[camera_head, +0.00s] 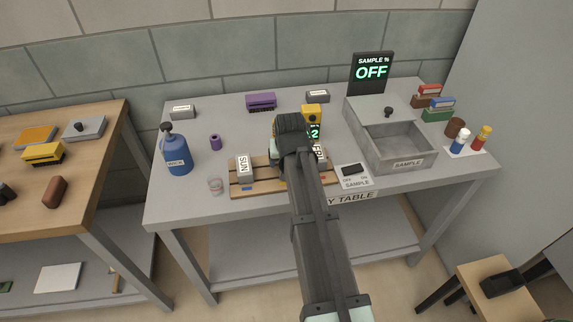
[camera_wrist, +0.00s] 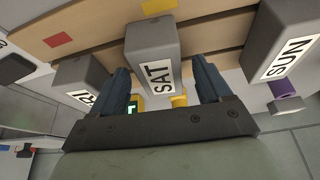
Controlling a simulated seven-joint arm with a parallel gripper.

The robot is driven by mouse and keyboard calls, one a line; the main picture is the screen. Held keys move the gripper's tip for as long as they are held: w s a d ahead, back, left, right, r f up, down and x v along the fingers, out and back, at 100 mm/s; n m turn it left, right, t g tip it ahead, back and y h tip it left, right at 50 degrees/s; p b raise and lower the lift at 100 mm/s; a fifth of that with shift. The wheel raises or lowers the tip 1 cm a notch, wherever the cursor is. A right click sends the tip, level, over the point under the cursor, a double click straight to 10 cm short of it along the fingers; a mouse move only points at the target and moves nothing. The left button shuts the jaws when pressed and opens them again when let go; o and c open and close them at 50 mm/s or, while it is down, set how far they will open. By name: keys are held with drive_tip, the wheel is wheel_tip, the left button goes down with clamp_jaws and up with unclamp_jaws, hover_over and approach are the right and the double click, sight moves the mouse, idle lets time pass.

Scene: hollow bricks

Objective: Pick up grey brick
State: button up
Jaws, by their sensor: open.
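Several grey bricks with white day labels stand on a slatted wooden board (camera_head: 262,191). In the wrist view the SAT brick (camera_wrist: 150,40) lies between the two fingers of my gripper (camera_wrist: 161,66), which is open. Gaps show beside the brick, so I see no grip on it. The FRI brick (camera_wrist: 80,75) is left of the fingers there, and the SUN brick (camera_wrist: 285,40) is right. In the head view the SUN brick (camera_head: 244,170) is left of my gripper (camera_head: 283,160), and the SAT brick is hidden behind my arm.
A blue bottle (camera_head: 176,155), a purple cylinder (camera_head: 215,142) and a small glass (camera_head: 215,186) stand left of the board. A switch panel (camera_head: 355,179) and a grey SAMPLE box (camera_head: 400,158) are right. A yellow device (camera_head: 311,112) stands behind my gripper.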

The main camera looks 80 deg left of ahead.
drive_tip(key=shift+a+f, duration=0.25)
drive_tip(key=shift+f, duration=0.35)
drive_tip(key=c, duration=1.3)
drive_tip(key=shift+o, duration=0.2)
